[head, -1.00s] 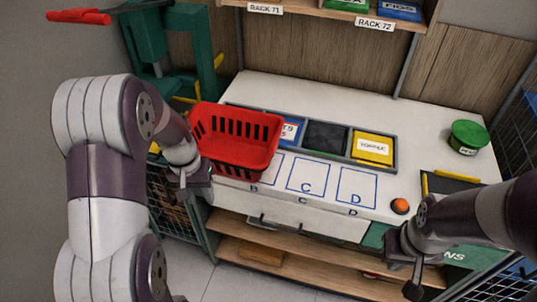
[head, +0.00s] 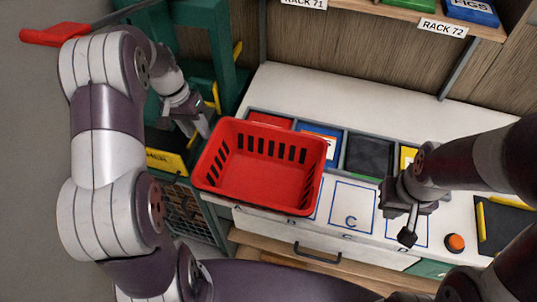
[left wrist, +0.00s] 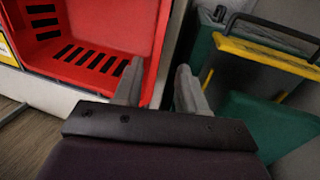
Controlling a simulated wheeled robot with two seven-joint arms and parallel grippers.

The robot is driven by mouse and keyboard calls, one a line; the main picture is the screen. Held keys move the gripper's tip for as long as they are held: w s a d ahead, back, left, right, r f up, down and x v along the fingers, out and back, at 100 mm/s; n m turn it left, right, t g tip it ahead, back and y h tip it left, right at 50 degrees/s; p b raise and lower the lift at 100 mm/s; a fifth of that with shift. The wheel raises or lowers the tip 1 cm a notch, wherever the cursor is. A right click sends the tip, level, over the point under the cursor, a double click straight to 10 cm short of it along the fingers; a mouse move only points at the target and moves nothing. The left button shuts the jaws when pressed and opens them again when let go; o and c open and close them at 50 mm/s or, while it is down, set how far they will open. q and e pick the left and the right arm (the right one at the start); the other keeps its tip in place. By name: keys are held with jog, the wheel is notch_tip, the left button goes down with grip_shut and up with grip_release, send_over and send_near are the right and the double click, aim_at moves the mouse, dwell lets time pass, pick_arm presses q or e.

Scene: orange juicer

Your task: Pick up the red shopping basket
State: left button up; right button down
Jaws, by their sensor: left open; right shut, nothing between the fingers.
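The red shopping basket (head: 265,180) stands empty and open-topped at the left end of the white counter, covering part of the outlined squares. My left gripper (head: 204,126) is open beside the basket's back left corner. In the left wrist view the basket (left wrist: 110,22) fills the upper left, and its side edge shows between the two spread fingers (left wrist: 158,88). One finger overlaps the basket; I cannot tell if either touches it. My right gripper (head: 408,222) is shut and empty above the counter's front, right of the basket.
A green machine (head: 222,45) with a red handle (head: 52,36) stands left of the counter. A bin row with a dark bin (head: 369,155) lies behind the basket. An orange button (head: 455,243) sits at the front right. The counter's back strip (head: 330,95) is clear.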

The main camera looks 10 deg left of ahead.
pick_arm(q)
jog(key=p, duration=0.2)
send_over(214, 158)
jog(key=a, duration=0.2)
jog(key=x, duration=0.4)
jog(key=shift+w+a+f, duration=0.2)
jog(key=shift+w+f, duration=0.1)
jog(key=shift+w, duration=0.1)
jog(key=p+x, duration=0.1)
jog(key=x, duration=0.2)
jog(key=p+x, duration=0.1)
jog(key=x, duration=0.2)
jog(key=shift+a+f+p, duration=0.1)
jog(key=shift+f+p, duration=0.3)
jog(key=shift+f, duration=0.4)
grip_shut()
